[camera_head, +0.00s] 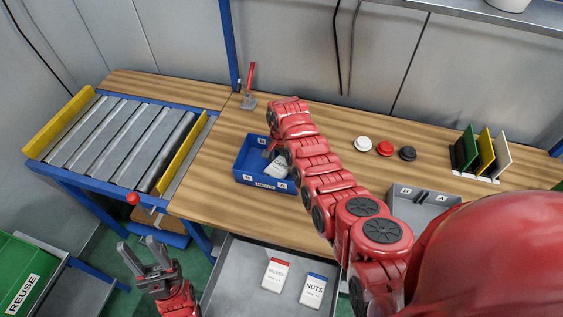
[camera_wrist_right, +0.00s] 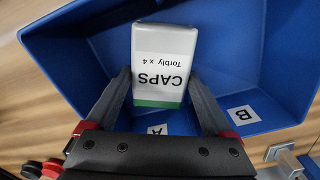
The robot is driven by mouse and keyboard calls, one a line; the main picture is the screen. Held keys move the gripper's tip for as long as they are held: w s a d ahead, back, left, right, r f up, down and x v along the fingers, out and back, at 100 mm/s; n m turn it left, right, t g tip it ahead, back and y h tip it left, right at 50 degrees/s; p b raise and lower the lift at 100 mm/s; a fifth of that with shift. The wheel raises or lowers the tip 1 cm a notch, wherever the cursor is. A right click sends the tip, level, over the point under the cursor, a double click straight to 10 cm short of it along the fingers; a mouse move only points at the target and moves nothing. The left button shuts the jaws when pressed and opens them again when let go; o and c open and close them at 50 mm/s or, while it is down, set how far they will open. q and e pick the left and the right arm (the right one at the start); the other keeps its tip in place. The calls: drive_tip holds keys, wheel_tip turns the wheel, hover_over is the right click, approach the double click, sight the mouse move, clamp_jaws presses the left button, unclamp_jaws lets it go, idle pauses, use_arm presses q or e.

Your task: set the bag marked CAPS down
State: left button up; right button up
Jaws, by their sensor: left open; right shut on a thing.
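The bag marked CAPS (camera_wrist_right: 162,70) is white with a green band and black print. My right gripper (camera_wrist_right: 160,95) is shut on it, one finger on each side. The bag is inside or just above the blue bin (camera_wrist_right: 85,60); I cannot tell whether it touches the floor. In the head view the CAPS bag (camera_head: 280,169) shows at the right part of the blue bin (camera_head: 243,166), partly hidden by my right arm. My left gripper (camera_head: 146,256) is open and empty, off the table's front edge at the lower left.
A grey drawer (camera_head: 235,272) below the table holds a red-banded bag (camera_head: 275,275) and a NUTS bag (camera_head: 313,290). A roller conveyor (camera_head: 120,140) stands left. White, red and black buttons (camera_head: 385,148) and upright coloured plates (camera_head: 480,152) are right. A grey bin (camera_head: 420,200) is at the right.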

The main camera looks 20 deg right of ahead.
drive_tip(key=shift+f, duration=0.25)
drive_tip(key=o, duration=1.2)
drive_tip(key=shift+r, duration=0.1)
